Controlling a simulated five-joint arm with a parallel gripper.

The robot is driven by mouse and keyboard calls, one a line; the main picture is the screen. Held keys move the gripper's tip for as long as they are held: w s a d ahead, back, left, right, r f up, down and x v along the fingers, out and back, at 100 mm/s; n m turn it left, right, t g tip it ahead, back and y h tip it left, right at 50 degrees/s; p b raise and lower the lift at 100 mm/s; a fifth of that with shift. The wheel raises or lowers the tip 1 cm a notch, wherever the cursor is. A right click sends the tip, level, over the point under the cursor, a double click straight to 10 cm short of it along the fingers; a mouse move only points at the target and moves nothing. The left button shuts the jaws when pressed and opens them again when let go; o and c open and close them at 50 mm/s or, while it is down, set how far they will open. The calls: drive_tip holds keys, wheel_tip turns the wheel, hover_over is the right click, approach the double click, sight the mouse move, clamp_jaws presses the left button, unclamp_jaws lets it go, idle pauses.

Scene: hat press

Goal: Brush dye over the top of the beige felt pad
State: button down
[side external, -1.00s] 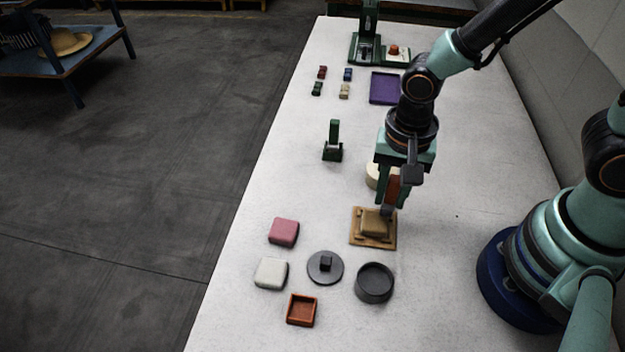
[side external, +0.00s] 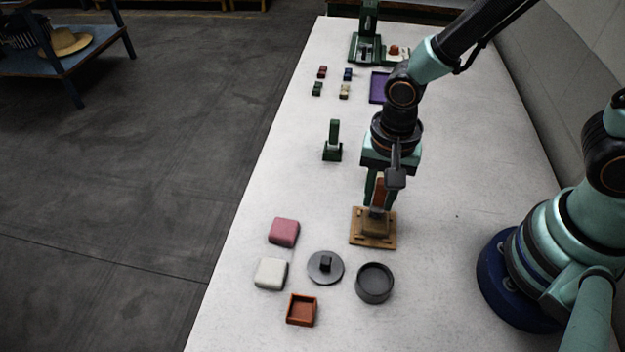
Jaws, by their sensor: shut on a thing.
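The beige felt pad (side external: 375,229) sits on a square wooden board (side external: 357,238) near the middle of the table. My gripper (side external: 378,197) points down over the pad, shut on a brush with a reddish-brown handle (side external: 378,187). The brush's dark lower end (side external: 376,212) is at the pad's upper part. I cannot tell if it touches or just hovers. The brush and fingers hide part of the pad, and any dye mark on it is too small to tell.
A dark round dish (side external: 375,283), a dark lid with a knob (side external: 325,267), an orange-brown square tray (side external: 301,310), a white pad (side external: 271,273) and a pink pad (side external: 284,232) lie nearer. A green stand (side external: 333,143) is left of my gripper. The table's right side is clear.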

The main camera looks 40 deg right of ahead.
drive_tip(key=shift+w+a, duration=0.45)
drive_tip(key=shift+a, duration=0.05)
drive_tip(key=shift+s+d, duration=1.1)
drive_tip(key=shift+d, duration=0.05)
drive_tip(key=shift+s+a, duration=0.8)
drive_tip(key=shift+a, duration=0.05)
drive_tip(key=shift+w+a, duration=1.1)
drive_tip(key=shift+w, duration=0.05)
drive_tip(key=shift+s+d, duration=1.15)
drive_tip(key=shift+r, duration=3)
